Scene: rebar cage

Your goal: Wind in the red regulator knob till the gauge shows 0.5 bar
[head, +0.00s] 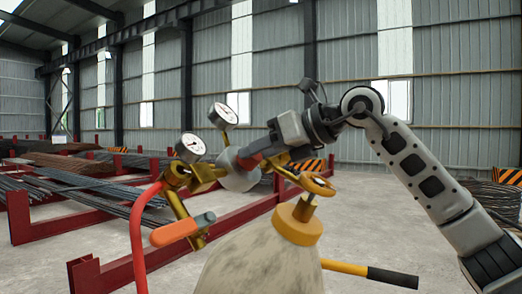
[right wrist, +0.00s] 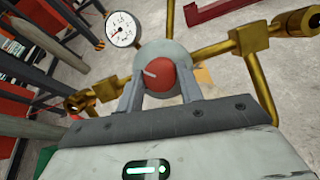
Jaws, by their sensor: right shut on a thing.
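The red regulator knob (head: 249,161) sticks out of the grey round body of the brass regulator (head: 204,176). It also shows in the right wrist view as a red dome (right wrist: 162,77) with a pale mark. My right gripper (head: 264,153) is shut on the knob, its two grey fingers on either side of it in the right wrist view. Two white round gauges stand on the regulator: a lower left one (head: 190,147) and an upper one (head: 223,116). One gauge (right wrist: 122,29) shows in the right wrist view with a red needle; its reading is too small to tell. My left gripper is not in view.
A red hose (head: 136,232) and an orange handle (head: 173,232) are at the left. Red racks (head: 110,272) with rebar stand behind. Open floor lies to the right.

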